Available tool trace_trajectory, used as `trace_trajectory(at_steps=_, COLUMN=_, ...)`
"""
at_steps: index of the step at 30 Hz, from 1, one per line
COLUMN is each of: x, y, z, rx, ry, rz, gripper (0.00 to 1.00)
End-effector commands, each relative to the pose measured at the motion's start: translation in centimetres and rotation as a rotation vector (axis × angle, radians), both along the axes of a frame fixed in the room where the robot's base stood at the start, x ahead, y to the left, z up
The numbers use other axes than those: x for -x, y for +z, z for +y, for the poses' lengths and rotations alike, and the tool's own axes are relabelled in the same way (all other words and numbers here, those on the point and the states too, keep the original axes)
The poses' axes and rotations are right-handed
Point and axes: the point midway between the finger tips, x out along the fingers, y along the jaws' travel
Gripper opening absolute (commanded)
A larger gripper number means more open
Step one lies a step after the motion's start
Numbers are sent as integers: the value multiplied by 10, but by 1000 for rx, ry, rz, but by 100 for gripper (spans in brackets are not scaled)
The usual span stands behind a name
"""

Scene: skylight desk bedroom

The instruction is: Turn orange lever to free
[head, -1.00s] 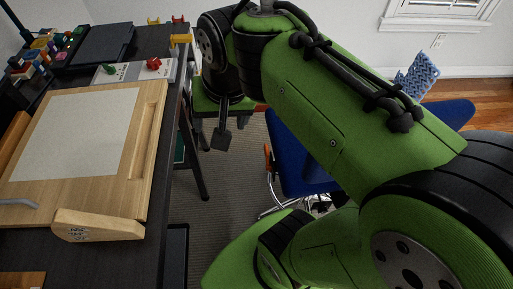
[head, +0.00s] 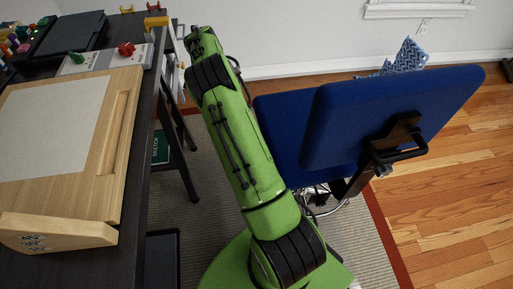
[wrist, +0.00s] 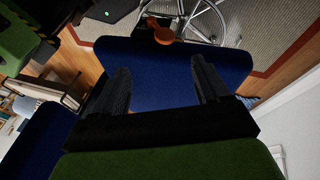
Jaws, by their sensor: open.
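The orange lever (wrist: 163,34) shows at the top of the wrist view, at the edge of the blue chair seat (wrist: 170,62), with the chair's metal base behind it. In the head view the lever is not visible. My gripper (wrist: 160,66) is open and empty, its two black fingers spread apart over the blue chair. The lever lies beyond the fingertips, roughly in line with the gap, and apart from them. The blue chair (head: 392,112) stands right of my arm in the head view. My gripper is hidden there.
A dark desk (head: 135,215) with a wooden drawing board (head: 98,185) runs along the left. A grey panel (head: 100,58) carries a green and a red piece. A yellow clamp (head: 157,21) sits at the desk edge. Wood floor (head: 455,190) is free at right.

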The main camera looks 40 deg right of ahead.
Motion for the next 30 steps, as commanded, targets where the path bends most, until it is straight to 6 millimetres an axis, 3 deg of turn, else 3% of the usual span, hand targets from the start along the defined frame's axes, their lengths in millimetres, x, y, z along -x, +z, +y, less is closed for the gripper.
trace_trajectory(at_steps=1, x=0, y=-26, z=-8, rx=31, ry=-41, rz=31, gripper=75)
trace_trajectory(at_steps=3, x=2, y=-44, z=-14, rx=66, ry=-90, rz=56, gripper=75)
trace_trajectory(at_steps=10, x=9, y=-68, z=-20, rx=93, ry=-124, rz=75, gripper=75)
trace_trajectory(at_steps=24, x=61, y=-170, z=-39, rx=91, ry=-123, rz=76, gripper=75)
trace_trajectory(at_steps=30, x=72, y=-191, z=-44, rx=91, ry=-121, rz=71, gripper=75)
